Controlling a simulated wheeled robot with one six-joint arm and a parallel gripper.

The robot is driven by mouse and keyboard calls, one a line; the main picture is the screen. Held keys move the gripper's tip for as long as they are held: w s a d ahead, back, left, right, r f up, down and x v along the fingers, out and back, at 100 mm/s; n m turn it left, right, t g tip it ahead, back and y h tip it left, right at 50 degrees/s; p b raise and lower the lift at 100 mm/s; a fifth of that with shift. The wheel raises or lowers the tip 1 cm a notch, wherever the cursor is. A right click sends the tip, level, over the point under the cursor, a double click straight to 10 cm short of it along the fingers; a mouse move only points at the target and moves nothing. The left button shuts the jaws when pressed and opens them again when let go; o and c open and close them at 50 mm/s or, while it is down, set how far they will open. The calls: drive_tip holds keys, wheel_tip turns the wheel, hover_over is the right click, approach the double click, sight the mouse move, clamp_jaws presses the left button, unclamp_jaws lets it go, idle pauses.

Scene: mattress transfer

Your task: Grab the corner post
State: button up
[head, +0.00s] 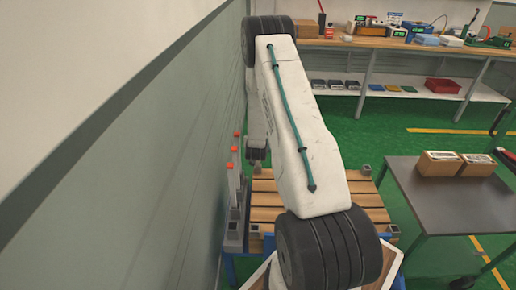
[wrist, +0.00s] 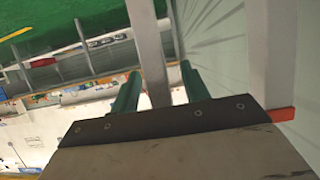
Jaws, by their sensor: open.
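Grey corner posts with orange tips (head: 234,185) stand upright in a row close to the wall in the head view. In the wrist view my gripper (wrist: 160,70) is open, with one green finger on each side of a grey post (wrist: 148,40). The post runs between the fingers, and its near end is hidden by the dark gripper mount. I cannot tell whether either finger touches it. A second grey post (wrist: 272,50) with an orange end stands to the right, outside the fingers. In the head view my arm hides most of the gripper.
A wooden slatted pallet (head: 265,200) lies beside the posts, partly under my arm. The green-grey wall (head: 150,170) is close on the left. A workbench (head: 390,43) is at the back.

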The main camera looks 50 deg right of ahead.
drive_tip(key=shift+w+d+f, duration=0.25)
drive_tip(key=shift+w+d, duration=0.15)
drive_tip(key=shift+d, duration=0.15)
clamp_jaws()
drive_tip(key=shift+r, duration=0.2)
